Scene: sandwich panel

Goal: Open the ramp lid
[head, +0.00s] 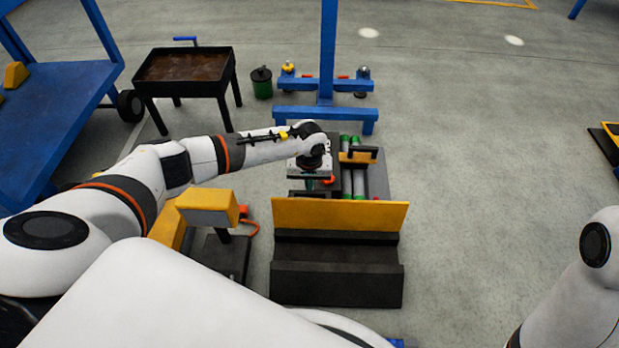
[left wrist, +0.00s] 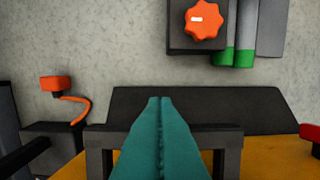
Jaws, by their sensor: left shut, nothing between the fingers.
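The ramp unit shows a yellow panel (head: 340,214), apparently the lid, tilted up above a dark sloped base (head: 335,283) in the head view. The yellow panel also fills the lower right of the left wrist view (left wrist: 265,157). A black U-shaped handle (left wrist: 230,140) stands by it there. My left gripper (head: 318,181) is just behind the panel's upper left edge. Its teal fingers (left wrist: 159,100) are shut and empty, and cross in front of the handle's middle. I cannot tell whether they touch it. My right gripper is not in view.
Behind the ramp, an orange-red knob (left wrist: 203,19) and green-ended cylinders (left wrist: 243,57) sit close by. A yellow-topped box (head: 207,206) with an orange cable stands left. A blue post (head: 328,50) rises behind. Floor is clear right of the ramp.

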